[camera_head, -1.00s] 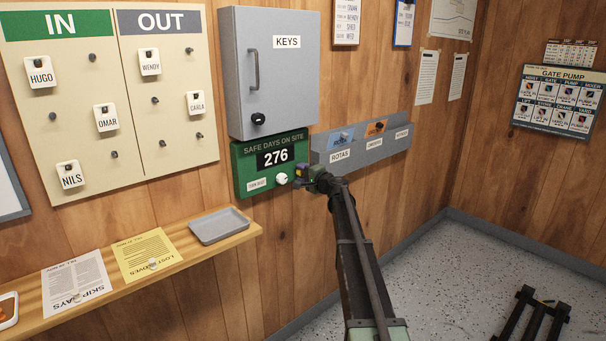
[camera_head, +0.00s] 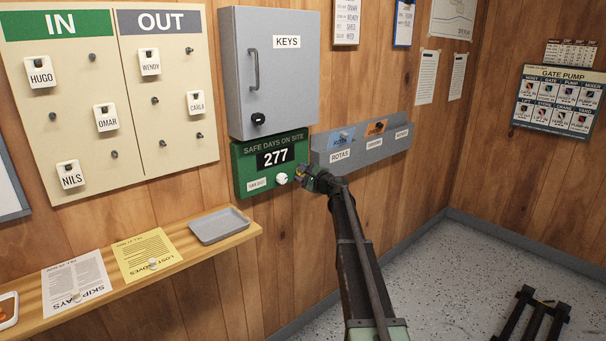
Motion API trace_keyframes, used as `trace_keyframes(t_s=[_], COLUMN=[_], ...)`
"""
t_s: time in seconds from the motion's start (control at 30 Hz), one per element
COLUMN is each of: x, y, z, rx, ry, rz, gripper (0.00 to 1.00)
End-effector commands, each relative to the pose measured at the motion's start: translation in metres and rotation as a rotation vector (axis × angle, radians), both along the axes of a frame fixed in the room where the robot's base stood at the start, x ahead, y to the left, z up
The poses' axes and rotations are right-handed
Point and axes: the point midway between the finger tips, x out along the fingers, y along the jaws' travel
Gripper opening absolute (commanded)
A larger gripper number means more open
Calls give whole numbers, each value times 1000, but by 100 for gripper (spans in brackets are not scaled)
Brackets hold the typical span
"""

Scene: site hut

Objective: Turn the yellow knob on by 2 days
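The green "SAFE DAYS ON SITE" board (camera_head: 240,165) hangs on the wall below the key cabinet. A small knob (camera_head: 281,179) at the board's lower right looks pale cream or white rather than clearly yellow. A small white label (camera_head: 257,184) is left of the knob. My gripper (camera_head: 298,175) is just right of the knob, pointing at it. Its fingertips are tiny here, so I cannot tell whether they touch the knob or are open or shut.
The grey key cabinet (camera_head: 285,85) juts out above the board. A grey rotas holder (camera_head: 372,149) is close on the right, behind my gripper. A shelf (camera_head: 205,255) with a grey tray (camera_head: 219,226) and papers runs along the lower left.

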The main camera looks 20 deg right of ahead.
Motion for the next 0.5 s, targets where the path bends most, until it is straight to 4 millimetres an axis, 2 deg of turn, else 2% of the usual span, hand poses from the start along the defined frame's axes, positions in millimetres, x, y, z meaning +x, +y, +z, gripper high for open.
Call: trace_keyframes(t_s=[0.27, 0.3, 0.47, 0.5], x=[-1, -1, -1, -1], y=[0, 0, 0, 0], z=[0, 0, 0, 0], rx=[-1, -1, -1, -1], ry=[1, 1, 1, 1], rz=[0, 0, 0, 0], gripper=[15, 41, 64, 64])
